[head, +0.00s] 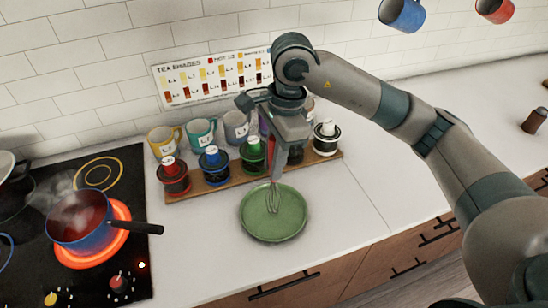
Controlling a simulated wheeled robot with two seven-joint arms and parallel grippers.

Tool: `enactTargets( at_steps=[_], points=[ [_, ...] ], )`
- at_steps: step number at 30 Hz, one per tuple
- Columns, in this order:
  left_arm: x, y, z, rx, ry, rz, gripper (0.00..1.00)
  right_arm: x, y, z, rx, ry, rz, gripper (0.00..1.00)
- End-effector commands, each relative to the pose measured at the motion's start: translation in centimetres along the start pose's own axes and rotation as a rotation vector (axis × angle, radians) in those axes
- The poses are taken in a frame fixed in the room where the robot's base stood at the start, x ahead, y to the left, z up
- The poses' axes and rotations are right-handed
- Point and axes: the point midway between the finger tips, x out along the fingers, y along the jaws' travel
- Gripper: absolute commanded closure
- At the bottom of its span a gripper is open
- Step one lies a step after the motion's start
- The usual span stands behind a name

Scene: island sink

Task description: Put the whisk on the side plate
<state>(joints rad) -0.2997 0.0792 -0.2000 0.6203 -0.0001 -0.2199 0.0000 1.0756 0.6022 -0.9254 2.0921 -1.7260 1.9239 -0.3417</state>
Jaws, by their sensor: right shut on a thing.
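The side plate (287,225) is a round green plate on the white counter, right of the stove. The whisk (273,196) has wire loops that point down and a red handle part showing above them. My right gripper (279,168) is shut on the whisk and holds it upright over the plate. The whisk's wire end appears over the plate's middle; I cannot tell whether it touches the surface. The gripper hides the upper part of the whisk's handle. My left gripper is not in view.
A wooden rack (215,185) with several coloured lidded jars stands just behind the plate, with mugs behind it. A blue pot (82,222) steams on a glowing burner at left, its black handle pointing toward the plate. The counter right of the plate is clear.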

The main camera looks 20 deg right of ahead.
Motion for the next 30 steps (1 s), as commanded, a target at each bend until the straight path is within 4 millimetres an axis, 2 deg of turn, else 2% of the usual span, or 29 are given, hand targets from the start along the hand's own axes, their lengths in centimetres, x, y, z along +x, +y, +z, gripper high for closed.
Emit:
enactTargets(
  at_steps=[12,13,15,30],
  points=[
    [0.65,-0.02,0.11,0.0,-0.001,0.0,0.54,0.43,0.0,-0.05,0.0,0.0,0.0,1.0],
    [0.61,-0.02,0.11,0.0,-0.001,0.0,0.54,0.39,0.0,-0.05,0.0,0.0,0.0,0.81],
    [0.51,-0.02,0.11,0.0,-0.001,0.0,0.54,0.3,0.0,-0.03,0.0,0.0,0.0,0.65],
    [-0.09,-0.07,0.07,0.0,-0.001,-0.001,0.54,-0.15,0.0,0.03,0.0,-0.001,0.0,0.65]
  ],
)
